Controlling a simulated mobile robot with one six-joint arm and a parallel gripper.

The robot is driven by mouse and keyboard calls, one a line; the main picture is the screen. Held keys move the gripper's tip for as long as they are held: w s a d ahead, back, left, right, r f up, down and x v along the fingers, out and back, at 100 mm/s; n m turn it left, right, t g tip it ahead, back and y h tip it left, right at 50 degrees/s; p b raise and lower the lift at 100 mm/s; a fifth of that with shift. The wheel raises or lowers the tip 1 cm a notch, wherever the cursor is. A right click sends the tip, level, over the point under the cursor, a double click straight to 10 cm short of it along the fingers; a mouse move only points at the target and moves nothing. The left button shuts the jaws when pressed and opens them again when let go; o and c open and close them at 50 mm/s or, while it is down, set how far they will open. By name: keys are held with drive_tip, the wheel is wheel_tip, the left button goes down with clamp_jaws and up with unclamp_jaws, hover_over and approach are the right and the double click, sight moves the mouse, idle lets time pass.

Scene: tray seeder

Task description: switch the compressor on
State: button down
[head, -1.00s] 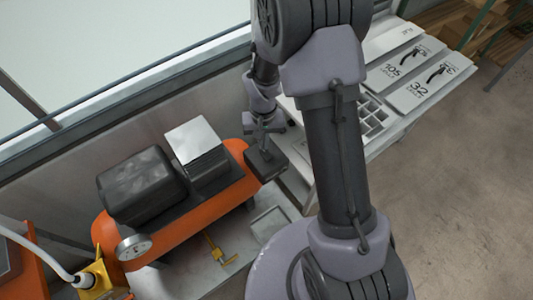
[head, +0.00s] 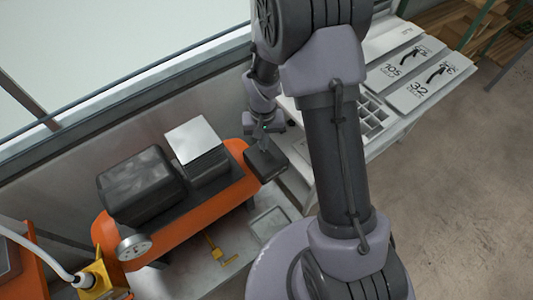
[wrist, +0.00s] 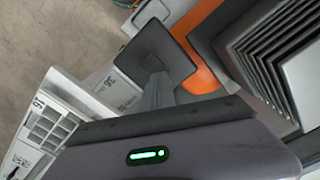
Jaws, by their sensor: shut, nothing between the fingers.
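The compressor has an orange tank (head: 182,225), a black motor cover (head: 140,184) and a finned block with a pale top (head: 193,139). A dark grey box (head: 268,166) sits at the tank's right end; its flat square top (wrist: 153,48) fills the upper middle of the wrist view. My gripper (head: 264,147) is shut and empty, with its fingers over the box's far edge. In the wrist view my fingers (wrist: 158,80) reach the edge of the box top; I cannot tell whether they touch it. I cannot make out the switch's setting.
A round gauge (head: 134,247) is at the tank's left end. A yellow T-shaped piece (head: 217,250) lies on the pale base in front. A bench with a compartment tray (head: 373,116) and labelled white panels (head: 432,85) is to the right. The wall and window are behind the compressor.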

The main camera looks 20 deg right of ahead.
drive_tip(key=shift+f+b, duration=0.8)
drive_tip(key=shift+f, duration=0.2)
idle(0.3)
wheel_tip(320, 180, up, 7)
drive_tip(key=p, duration=0.5)
drive_tip(key=shift+r, duration=0.15)
